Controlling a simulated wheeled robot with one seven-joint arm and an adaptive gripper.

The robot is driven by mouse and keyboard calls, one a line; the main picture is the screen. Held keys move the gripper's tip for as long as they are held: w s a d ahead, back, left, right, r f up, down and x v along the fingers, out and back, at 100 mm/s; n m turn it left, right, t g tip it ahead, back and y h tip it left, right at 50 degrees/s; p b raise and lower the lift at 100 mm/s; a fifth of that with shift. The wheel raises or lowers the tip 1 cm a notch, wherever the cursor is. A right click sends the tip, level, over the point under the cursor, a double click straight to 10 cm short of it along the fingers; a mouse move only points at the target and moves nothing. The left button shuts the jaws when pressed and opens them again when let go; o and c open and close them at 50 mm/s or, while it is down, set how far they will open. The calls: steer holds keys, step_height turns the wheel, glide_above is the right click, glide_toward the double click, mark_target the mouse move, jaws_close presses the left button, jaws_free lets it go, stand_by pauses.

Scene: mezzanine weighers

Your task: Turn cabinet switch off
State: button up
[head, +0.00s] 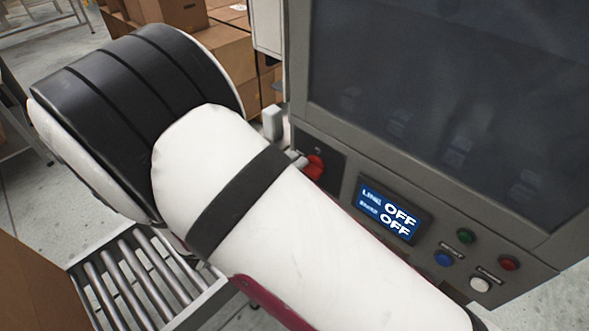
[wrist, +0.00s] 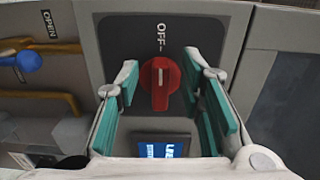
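The cabinet switch is a red rotary knob (wrist: 159,84) on a dark plate, centred in the wrist view. Its white mark points up to the word OFF. It also shows in the head view (head: 314,167), partly hidden by my arm. My gripper (wrist: 162,85) is open, with its teal-padded fingers on either side of the knob and a visible gap on both sides. In the head view the cabinet display (head: 388,212) reads OFF on both lines. Most of my gripper is hidden behind my arm there.
Blue, green, red and white buttons (head: 480,285) sit right of the display. A dark screen (head: 430,90) is above. A roller conveyor (head: 130,275) and cardboard boxes (head: 215,50) lie left. In the wrist view, a blue-handled valve (wrist: 28,61) is at left.

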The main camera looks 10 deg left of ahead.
steer(key=v, duration=1.1)
steer(key=shift+a, duration=0.15)
steer(key=shift+s, duration=0.15)
